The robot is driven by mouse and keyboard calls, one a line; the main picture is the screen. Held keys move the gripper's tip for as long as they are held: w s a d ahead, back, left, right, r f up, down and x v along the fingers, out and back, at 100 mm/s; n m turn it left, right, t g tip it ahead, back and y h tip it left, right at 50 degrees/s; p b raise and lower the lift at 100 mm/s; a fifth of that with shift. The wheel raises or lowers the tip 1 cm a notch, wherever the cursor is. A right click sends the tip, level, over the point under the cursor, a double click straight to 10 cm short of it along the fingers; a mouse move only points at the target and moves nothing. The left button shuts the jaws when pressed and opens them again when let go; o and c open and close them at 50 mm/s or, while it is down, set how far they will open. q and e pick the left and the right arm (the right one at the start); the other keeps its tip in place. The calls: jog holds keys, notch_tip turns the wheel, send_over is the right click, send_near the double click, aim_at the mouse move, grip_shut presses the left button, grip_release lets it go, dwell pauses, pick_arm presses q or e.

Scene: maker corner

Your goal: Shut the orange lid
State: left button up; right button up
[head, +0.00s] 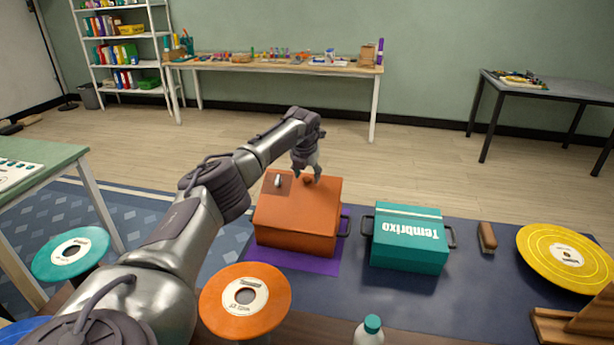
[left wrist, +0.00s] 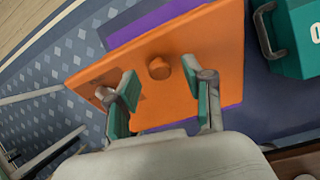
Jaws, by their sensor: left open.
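The orange lid (head: 325,197) lies across the top of the orange box (head: 292,241) and looks level. I cannot tell whether a thin gap is left under its edge. My left gripper (head: 306,176) is over the far part of the lid by the knob. My right gripper is not in view.
A purple mat (head: 312,262) lies under the box. A teal box (head: 408,257) stands to its right, then a brush (head: 487,237) and a yellow disc (head: 565,254). An orange disc (head: 222,298) and a teal-capped bottle (head: 369,333) are nearer. The table (head: 470,285) has free room between them.

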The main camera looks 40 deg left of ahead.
pick_arm(q)
jog(key=shift+w+a+f, duration=0.15)
jog(key=shift+f, duration=0.35)
grip_shut()
